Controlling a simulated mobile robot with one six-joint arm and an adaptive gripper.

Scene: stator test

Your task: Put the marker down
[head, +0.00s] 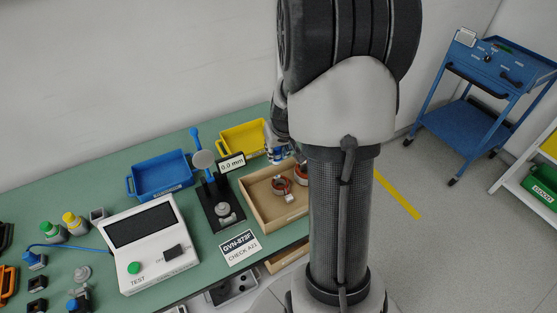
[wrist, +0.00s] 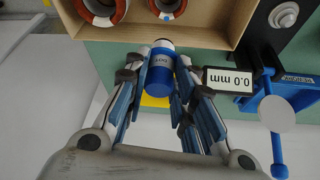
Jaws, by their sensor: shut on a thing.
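The marker (wrist: 160,72) is a short blue cylinder with a white upper part and small print on its side, seen in the wrist view. My gripper (wrist: 160,80) is shut on it, with blue fingers on both sides. The marker is held near the edge of the wooden box, above the green bench; its exact height I cannot tell. In the head view my gripper (head: 279,150) is partly hidden behind my arm, near the yellow bin, and the marker is hard to make out there.
The wooden box (head: 257,200) holds red-ringed stators (head: 281,190). A gauge stand (head: 217,205) with a 0.0 mm display (head: 231,163), a blue bin (head: 160,177), a yellow bin (head: 240,139) and a white tester (head: 150,245) crowd the bench.

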